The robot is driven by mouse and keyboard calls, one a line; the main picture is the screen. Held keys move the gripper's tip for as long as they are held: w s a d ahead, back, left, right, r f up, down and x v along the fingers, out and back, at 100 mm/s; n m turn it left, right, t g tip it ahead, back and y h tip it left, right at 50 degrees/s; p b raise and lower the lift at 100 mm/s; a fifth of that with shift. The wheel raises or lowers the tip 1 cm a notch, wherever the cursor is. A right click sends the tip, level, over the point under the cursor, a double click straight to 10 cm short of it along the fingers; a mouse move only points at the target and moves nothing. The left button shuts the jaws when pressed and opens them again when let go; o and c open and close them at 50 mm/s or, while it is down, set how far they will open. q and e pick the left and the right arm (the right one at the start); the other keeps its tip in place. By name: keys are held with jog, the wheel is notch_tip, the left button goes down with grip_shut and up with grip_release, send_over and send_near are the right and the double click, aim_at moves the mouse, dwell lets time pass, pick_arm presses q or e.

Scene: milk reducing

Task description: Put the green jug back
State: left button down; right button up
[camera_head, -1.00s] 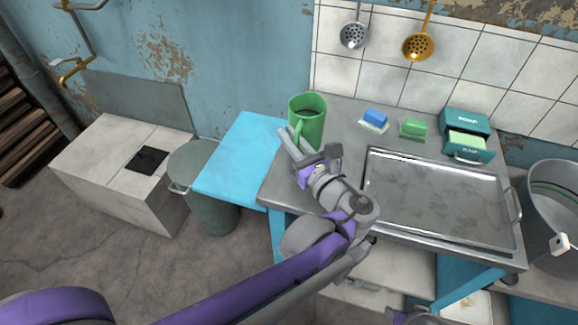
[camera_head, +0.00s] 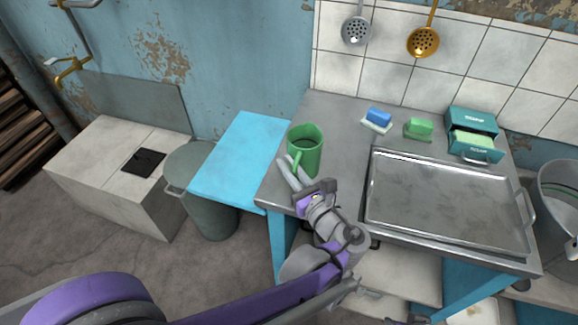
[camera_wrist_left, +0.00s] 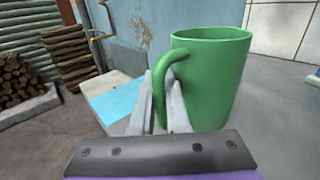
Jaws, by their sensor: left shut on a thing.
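The green jug (camera_head: 306,152) is at the left part of the grey metal table, upright and open at the top, with its handle toward my left gripper. My left gripper (camera_head: 287,170) is at the handle side of the jug. In the left wrist view the jug (camera_wrist_left: 212,80) fills the right half, and the fingers of the gripper (camera_wrist_left: 162,108) are closed around the lower part of its handle. Whether the jug's base touches the table is hard to tell. My right gripper does not show.
A large metal tray (camera_head: 447,235) covers the table's right half. Blue (camera_head: 379,115) and green (camera_head: 419,127) sponges and a teal soap box (camera_head: 472,121) stand behind it. A blue board (camera_head: 232,150) adjoins the table's left edge. Bare tabletop lies behind the jug.

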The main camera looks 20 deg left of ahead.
pick_arm(q)
jog(key=shift+f, duration=0.15)
jog(key=c, duration=0.9)
grip_release()
jog(key=shift+r, duration=0.2)
jog(key=p+v, duration=0.1)
jog(key=v, duration=1.1)
